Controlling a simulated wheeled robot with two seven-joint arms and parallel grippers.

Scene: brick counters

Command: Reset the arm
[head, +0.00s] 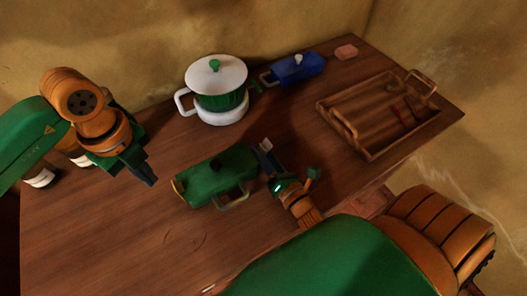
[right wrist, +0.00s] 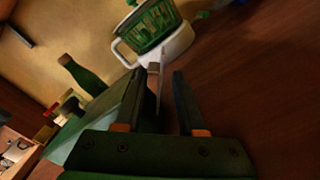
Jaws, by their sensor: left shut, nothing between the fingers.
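My left gripper (head: 148,180) is shut and empty above the left part of the wooden counter (head: 110,235). My right gripper (head: 267,155) is close beside the right end of a green lidded box (head: 208,178) with a handle. In the right wrist view, the fingers of my right gripper (right wrist: 168,80) are apart, with no clear object held between them. The green box (right wrist: 98,118) is just left of these fingers there. I cannot tell whether they touch it.
A white and green lidded pot (head: 218,78) stands at the back. A blue box (head: 298,70) and a pink block (head: 346,52) are right of it. A wooden tray (head: 364,153) lies at right. Jars (head: 38,178) stand partly behind my left arm. The front left counter is clear.

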